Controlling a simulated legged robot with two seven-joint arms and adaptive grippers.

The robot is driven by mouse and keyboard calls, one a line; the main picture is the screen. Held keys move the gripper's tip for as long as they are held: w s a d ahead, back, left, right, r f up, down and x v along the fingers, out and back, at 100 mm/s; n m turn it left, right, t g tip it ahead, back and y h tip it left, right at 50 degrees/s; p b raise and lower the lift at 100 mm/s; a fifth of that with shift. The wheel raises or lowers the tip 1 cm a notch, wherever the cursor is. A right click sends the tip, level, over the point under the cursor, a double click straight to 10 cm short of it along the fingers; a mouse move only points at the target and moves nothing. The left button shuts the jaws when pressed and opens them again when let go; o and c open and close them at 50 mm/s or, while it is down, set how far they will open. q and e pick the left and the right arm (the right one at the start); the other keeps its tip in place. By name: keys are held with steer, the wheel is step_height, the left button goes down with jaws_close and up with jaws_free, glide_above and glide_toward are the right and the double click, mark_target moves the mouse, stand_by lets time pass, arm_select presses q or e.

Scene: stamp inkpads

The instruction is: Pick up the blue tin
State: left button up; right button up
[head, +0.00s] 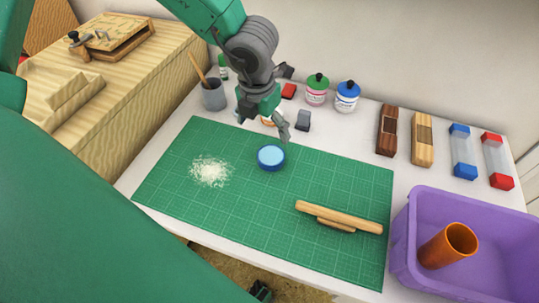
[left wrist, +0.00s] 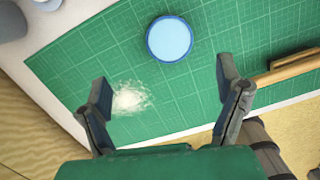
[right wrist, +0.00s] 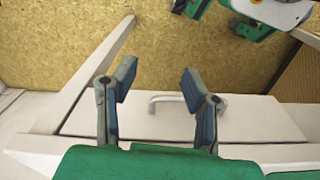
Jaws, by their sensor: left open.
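The blue tin (head: 271,157) is a round, low tin with a pale blue top, lying flat on the green cutting mat (head: 340,180). My left gripper (head: 263,124) is open and empty above the mat, just behind the tin in the head view. In the left wrist view the tin (left wrist: 170,39) shows whole near the top, beyond the spread fingers (left wrist: 163,86) and apart from them. My right gripper (right wrist: 157,84) is open and empty in the right wrist view, over the floor and a white cabinet front.
White powder (head: 210,171) lies left of the tin, and a wooden bar (head: 339,218) lies to its right. A purple bin (head: 402,240) with an orange cup (head: 448,246) stands at the right. Bottles (head: 317,90), a grey cup (head: 213,96) and small blocks line the back.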

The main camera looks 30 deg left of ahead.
arm_select(q)
steer(key=b, duration=0.1)
glide_above(273, 156)
steer(key=f, duration=0.3)
steer(key=a+f, duration=0.1)
steer(key=f, duration=0.1)
steer(key=shift+s, duration=0.3)
steer(key=shift+d+f, duration=0.3)
steer(key=shift+d, duration=0.2)
steer(key=f, duration=0.3)
steer(key=a+f+b, duration=0.1)
steer(key=shift+w+f, duration=0.2)
steer(key=shift+f, duration=0.2)
steer(key=shift+w+a+f, duration=0.1)
steer(key=shift+a+f, duration=0.05)
steer(key=shift+f, duration=0.2)
steer(key=shift+d+r, duration=0.15)
steer(key=shift+d, duration=0.45)
steer(key=c, duration=1.5)
arm_select(e)
steer(key=f, duration=0.1)
steer(key=d+f, duration=0.1)
steer(key=f, duration=0.1)
steer(key=shift+d, duration=0.2)
